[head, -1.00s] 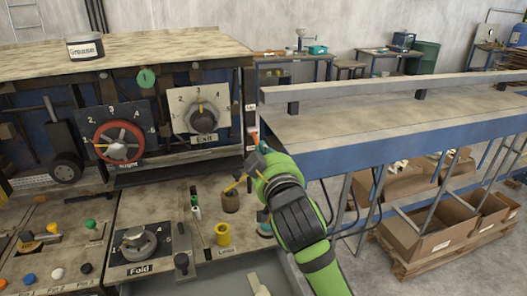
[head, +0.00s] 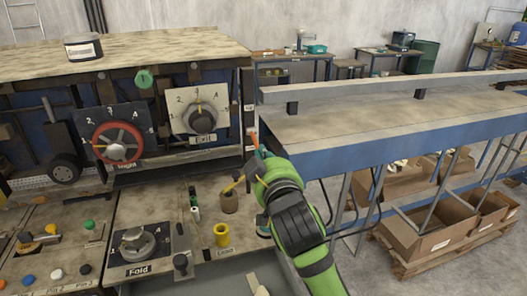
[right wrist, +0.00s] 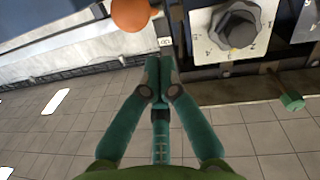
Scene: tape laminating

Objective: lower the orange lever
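The orange lever (head: 255,140) shows in the head view as a thin orange piece at the right edge of the machine, just above my right gripper (head: 250,171); the gripper hides part of that area. In the right wrist view a round orange knob (right wrist: 130,14) is at the top edge, ahead and to the left of the fingertips. There my right gripper (right wrist: 164,62) has its two fingers together, with nothing visible between them. It appears apart from the knob. My left gripper is not in view.
The Exit dial (head: 201,117) and red Height wheel (head: 118,143) are on the machine's front. A brown cylinder (head: 229,202) and yellow cup (head: 222,235) stand on the panel below. A long blue-sided table (head: 390,125) lies to the right.

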